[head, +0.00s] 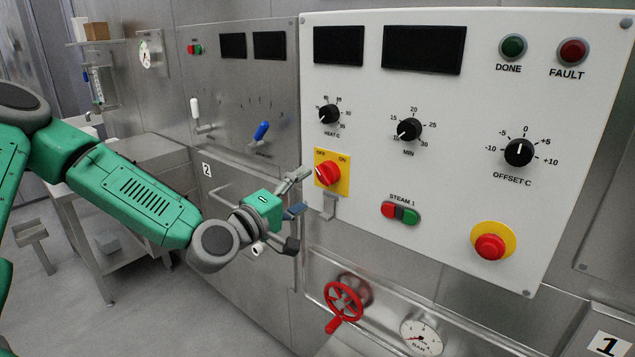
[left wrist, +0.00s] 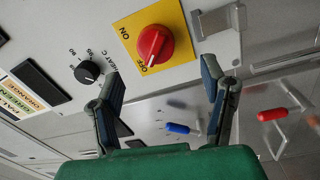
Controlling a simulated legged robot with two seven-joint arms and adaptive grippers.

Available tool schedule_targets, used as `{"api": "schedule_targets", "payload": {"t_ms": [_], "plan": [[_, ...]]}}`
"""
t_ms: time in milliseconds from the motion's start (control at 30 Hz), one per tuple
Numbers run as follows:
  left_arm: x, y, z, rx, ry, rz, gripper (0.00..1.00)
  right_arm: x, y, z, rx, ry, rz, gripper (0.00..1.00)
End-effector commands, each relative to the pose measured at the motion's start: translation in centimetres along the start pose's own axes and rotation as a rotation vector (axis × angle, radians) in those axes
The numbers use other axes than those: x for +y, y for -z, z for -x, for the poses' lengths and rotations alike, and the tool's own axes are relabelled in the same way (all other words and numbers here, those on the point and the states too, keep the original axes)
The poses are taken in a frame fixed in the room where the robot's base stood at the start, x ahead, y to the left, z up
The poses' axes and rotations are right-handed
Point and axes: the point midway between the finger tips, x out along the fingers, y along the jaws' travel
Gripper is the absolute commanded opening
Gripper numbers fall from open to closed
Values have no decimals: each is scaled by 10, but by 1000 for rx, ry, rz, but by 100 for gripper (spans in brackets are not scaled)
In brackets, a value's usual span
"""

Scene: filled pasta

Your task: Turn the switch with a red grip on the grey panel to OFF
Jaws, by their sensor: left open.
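The grey panel (head: 450,130) carries a switch with a red grip (head: 328,173) on a yellow plate (head: 344,186) marked OFF and ON. The red grip also shows in the left wrist view (left wrist: 155,46), above the gap between my fingers. My left gripper (head: 300,208) is open and empty, to the left of and a little below the switch. In the left wrist view my left gripper (left wrist: 163,85) has its fingers spread wide, apart from the grip. My right gripper is out of view.
A small metal bracket (head: 330,206) sits just below the yellow plate. The heat knob (head: 329,114) is above it, steam buttons (head: 400,213) at right, and a red handwheel (head: 343,302) below. A steel panel with white and blue levers (head: 261,131) stands left.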

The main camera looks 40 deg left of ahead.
Motion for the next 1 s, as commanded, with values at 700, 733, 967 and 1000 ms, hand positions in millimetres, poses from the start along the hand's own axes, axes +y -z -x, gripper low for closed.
{"api": "schedule_targets", "payload": {"t_ms": [700,733,967,1000], "plan": [[-2,0,44,0,2,1,66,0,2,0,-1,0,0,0],[-2,0,44,0,2,1,66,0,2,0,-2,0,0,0],[-4,-2,44,-6,10,-5,66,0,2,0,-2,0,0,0],[-8,-5,44,-18,24,-17,66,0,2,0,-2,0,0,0]]}}
